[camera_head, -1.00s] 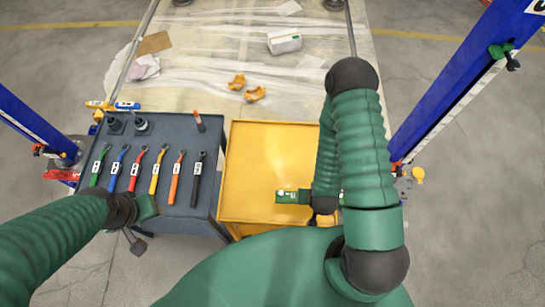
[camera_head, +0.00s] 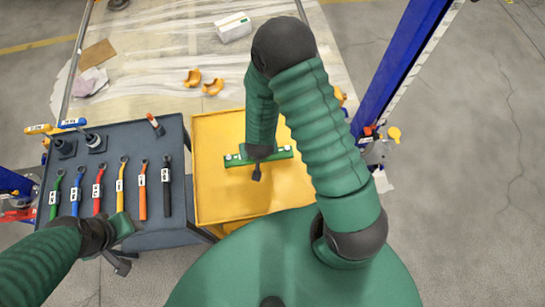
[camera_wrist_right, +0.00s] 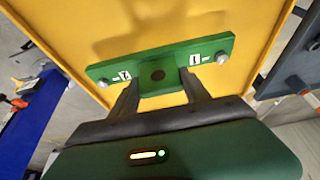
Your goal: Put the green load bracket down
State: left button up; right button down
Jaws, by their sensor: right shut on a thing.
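The green load bracket (camera_head: 283,153) is a flat bar over the yellow cart top (camera_head: 222,205). In the right wrist view the bracket (camera_wrist_right: 205,52) has a dark central hole, white labels and a bolt near each end. My right gripper (camera_wrist_right: 158,88) is shut on the bracket's middle block; in the head view the right gripper (camera_head: 257,171) partly hides the bar. A shadow lies on the yellow top beyond it; I cannot tell if the bracket touches the surface. My left gripper (camera_head: 118,262) is beside the front of the grey cart, its jaws unclear.
The grey cart (camera_head: 150,237) left of the yellow one holds several coloured wrenches (camera_head: 120,186) and dark jacks (camera_head: 96,143). Blue posts (camera_head: 405,65) stand at the right and left. Orange pieces (camera_head: 213,87) and a white box (camera_head: 233,27) lie on the sheeted area behind.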

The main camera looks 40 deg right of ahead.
aim_at(236, 161)
jog(key=w, duration=0.3)
jog(key=shift+a, duration=0.35)
jog(key=shift+w+a+f, duration=0.1)
jog(key=shift+w+f, duration=0.05)
jog(key=shift+f, duration=0.2)
notch_tip(236, 161, down, 2)
jog(key=shift+a+f, duration=0.15)
jog(key=shift+f, duration=0.35)
jog(key=c, duration=0.8)
grip_release()
jog(key=shift+f, duration=0.1)
jog(key=shift+o, duration=1.4)
